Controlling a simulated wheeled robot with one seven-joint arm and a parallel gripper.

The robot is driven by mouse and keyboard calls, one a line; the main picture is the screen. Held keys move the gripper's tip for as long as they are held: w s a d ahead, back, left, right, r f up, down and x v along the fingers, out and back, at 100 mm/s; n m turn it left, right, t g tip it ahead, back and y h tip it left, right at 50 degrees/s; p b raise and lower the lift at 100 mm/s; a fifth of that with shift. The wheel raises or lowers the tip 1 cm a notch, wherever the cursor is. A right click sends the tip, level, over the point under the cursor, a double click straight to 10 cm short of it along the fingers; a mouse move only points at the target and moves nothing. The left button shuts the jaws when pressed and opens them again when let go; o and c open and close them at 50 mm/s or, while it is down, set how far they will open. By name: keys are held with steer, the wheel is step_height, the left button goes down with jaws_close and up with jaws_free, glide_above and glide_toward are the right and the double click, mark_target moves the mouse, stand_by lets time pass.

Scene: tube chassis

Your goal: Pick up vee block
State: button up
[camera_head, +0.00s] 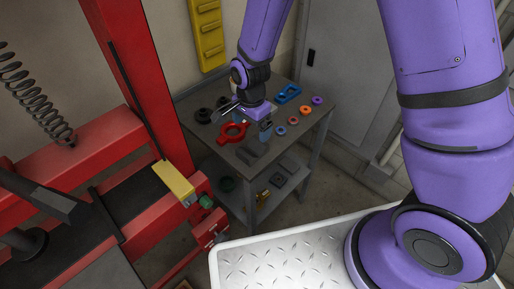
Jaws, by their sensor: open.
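My gripper (265,131) is at the far end of my purple arm, low over the grey worktable (296,131). Its fingers are small in the picture and look open. A dark grey block (250,155) lies on the table near its front edge, below and a little left of my gripper. It may be the vee block, but its shape is too small to be sure. It looks apart from the fingers. The tabletop directly behind my gripper is hidden by the wrist.
Dark round parts (204,116) lie at the back left, a blue part (288,93) at the back, and several small rings at the right. A red press frame (150,90) stands close on the table's left.

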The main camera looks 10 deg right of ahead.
mark_target(252, 151)
steer(key=shift+w+d+f, duration=0.1)
steer(key=shift+w+f, duration=0.05)
steer(key=shift+f, duration=5.4)
steer(key=c, duration=1.7)
steer(key=shift+c, duration=0.3)
steer(key=shift+w+r, duration=0.1)
steer(key=shift+r, duration=0.05)
